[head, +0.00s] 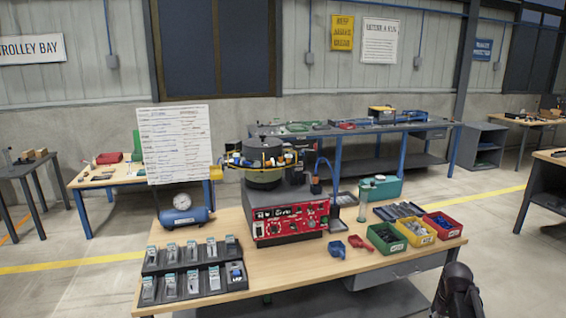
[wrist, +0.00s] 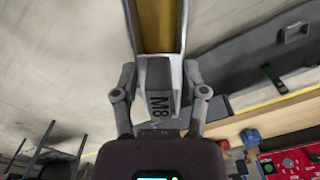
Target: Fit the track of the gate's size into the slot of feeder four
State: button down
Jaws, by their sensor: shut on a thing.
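My gripper (wrist: 160,70) is shut on a grey track (wrist: 178,42) with a yellow channel, its near block marked M8. The track points away from my gripper, and its far end is out of the wrist view. A bowl feeder (head: 264,179) with a dark bowl stands on the wooden bench above a red control panel (head: 290,222). I cannot make out its number, its slot or the gate's size. The red panel also shows at the lower right of the wrist view (wrist: 290,163). The held track does not show in the head view.
A black stepped rack (head: 195,286) with several small grey pieces stands front left on the bench (head: 330,276). A white written board (head: 175,145), a blue air tank (head: 184,217) and green, yellow and red bins (head: 385,238) surround the feeder. Front centre is mostly clear.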

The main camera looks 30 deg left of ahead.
jog(key=shift+s+a+f, duration=0.1)
jog(key=shift+a, duration=0.25)
dwell(0.3)
